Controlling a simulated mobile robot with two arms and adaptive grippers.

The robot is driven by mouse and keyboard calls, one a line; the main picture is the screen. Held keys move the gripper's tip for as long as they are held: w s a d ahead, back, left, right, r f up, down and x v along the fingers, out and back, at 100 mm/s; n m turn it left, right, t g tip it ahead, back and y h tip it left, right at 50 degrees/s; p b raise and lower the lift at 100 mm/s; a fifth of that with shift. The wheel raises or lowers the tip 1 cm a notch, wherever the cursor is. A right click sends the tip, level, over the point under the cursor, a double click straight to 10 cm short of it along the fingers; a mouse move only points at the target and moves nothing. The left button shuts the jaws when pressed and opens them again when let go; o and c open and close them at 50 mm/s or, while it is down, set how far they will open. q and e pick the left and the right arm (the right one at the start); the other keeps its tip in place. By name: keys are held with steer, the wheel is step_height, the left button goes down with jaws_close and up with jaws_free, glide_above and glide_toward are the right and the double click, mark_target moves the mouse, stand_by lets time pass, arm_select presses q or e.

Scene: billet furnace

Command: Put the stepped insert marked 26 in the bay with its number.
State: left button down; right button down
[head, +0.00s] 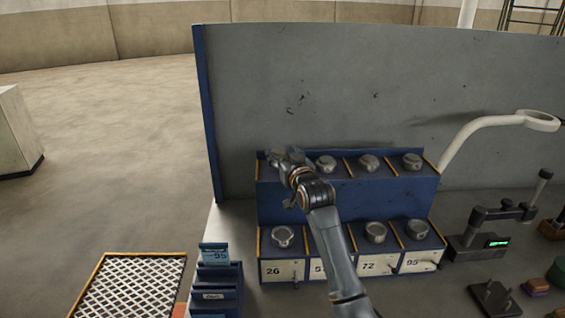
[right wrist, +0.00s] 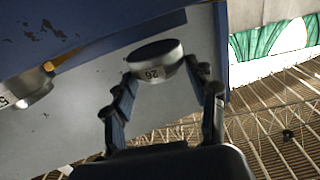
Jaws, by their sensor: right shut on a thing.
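The stepped insert marked 26 (right wrist: 155,60) is a grey round piece with a white number label, seen in the right wrist view. My right gripper (right wrist: 160,85) is shut on it, one finger at each side. In the head view my right gripper (head: 286,160) is at the left end of the rack's upper row, and the held insert cannot be made out clearly there. The bay marked 26 (head: 274,271) is at the left of the lower row; a grey round piece (head: 283,236) sits above its plate. My left gripper is not in view.
The blue rack (head: 345,197) holds more grey round pieces in both rows; other lower plates include 72 (head: 368,266) and 95 (head: 418,264). A small blue stepped stand (head: 217,274) and a mesh tray (head: 130,285) are at left. A gauge (head: 490,235) stands at right.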

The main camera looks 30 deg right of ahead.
step_height(320, 180, down, 2)
steer(key=shift+f+p, duration=0.1)
steer(key=shift+p, duration=0.65)
steer(key=shift+f, duration=0.3)
steer(key=c, duration=0.9)
jaws_free()
steer(key=shift+f, duration=0.25)
steer(key=o, duration=0.5)
steer(key=shift+s, duration=0.1)
